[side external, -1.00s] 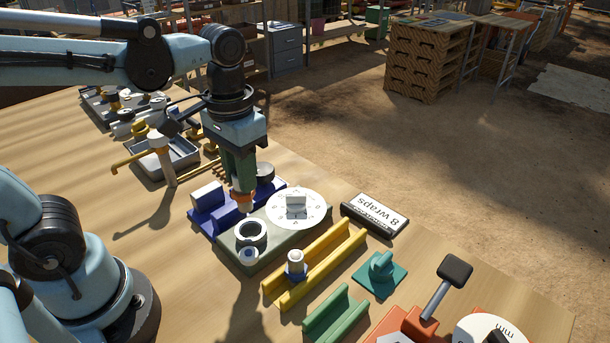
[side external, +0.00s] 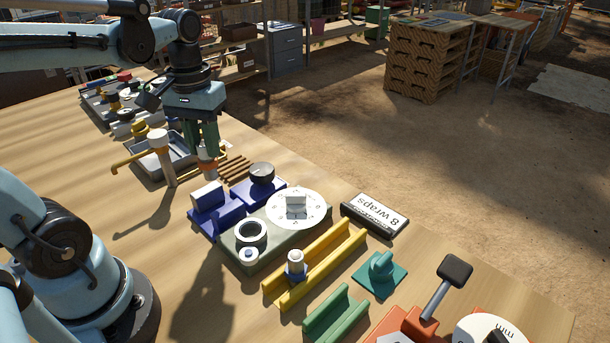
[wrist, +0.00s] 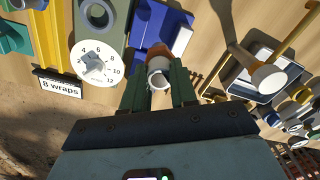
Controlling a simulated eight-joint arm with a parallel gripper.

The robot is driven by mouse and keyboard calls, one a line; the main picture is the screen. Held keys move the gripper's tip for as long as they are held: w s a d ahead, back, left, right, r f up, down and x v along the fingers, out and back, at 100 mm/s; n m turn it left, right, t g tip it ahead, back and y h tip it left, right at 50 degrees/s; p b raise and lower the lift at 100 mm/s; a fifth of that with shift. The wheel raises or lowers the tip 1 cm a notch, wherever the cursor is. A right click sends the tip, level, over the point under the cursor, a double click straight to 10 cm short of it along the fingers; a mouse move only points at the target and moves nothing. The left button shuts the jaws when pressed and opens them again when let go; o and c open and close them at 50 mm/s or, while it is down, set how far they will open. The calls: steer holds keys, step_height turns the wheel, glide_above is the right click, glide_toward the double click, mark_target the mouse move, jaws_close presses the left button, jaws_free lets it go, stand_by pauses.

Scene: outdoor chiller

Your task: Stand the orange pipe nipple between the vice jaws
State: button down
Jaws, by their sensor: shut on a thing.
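The orange pipe nipple (wrist: 158,52) is between the fingers of my gripper (wrist: 158,84), with a pale hollow end towards the wrist camera. In the side view my gripper (side external: 207,160) points down, and the nipple's orange end (side external: 208,173) shows just below the fingertips. The blue vice (side external: 226,211) stands on the table, with a white block on one part and a dark round knob on another. The nipple appears close to the vice, at its far left side in the side view. I cannot tell its height above the table. The vice (wrist: 150,28) also shows beyond the nipple in the wrist view.
A grey-green block (side external: 283,246) with a white dial and ring adjoins the vice. A yellow channel (side external: 327,262) lies in front. A pale-topped post (side external: 161,160), a grey tray (side external: 181,150) and brown rods (side external: 236,166) are near my gripper.

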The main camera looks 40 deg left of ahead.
mark_target(211, 176)
steer(key=shift+f, duration=2.5)
steer(key=shift+f, duration=0.25)
steer(key=shift+f, duration=1.2)
steer(key=shift+f, duration=1)
steer(key=shift+c, duration=1.6)
jaws_free()
steer(key=shift+r, duration=3.55)
